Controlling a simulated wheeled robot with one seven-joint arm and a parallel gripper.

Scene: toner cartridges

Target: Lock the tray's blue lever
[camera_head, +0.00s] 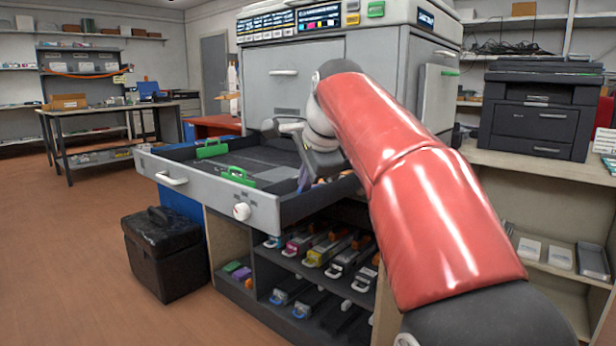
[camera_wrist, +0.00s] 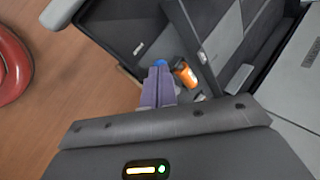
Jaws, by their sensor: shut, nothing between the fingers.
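The grey tray (camera_head: 265,210) is pulled out from the large printer, with green handles (camera_head: 238,175) inside and a white handle (camera_head: 172,180) on its side. In the wrist view, a small blue part (camera_wrist: 160,62), probably the blue lever, shows right at the tips of my gripper (camera_wrist: 158,76). The fingers are shut with nothing between them. They cover most of the blue part, so its position and any contact cannot be told. An orange piece (camera_wrist: 186,74) lies just right of the fingertips. In the head view, my arm and wrist hide the lever's area.
The large printer (camera_head: 310,72) stands behind the tray. Below it, a shelf holds several toner cartridges (camera_head: 328,248). A black printer (camera_head: 540,110) sits on a counter at right. The floor at far left is clear.

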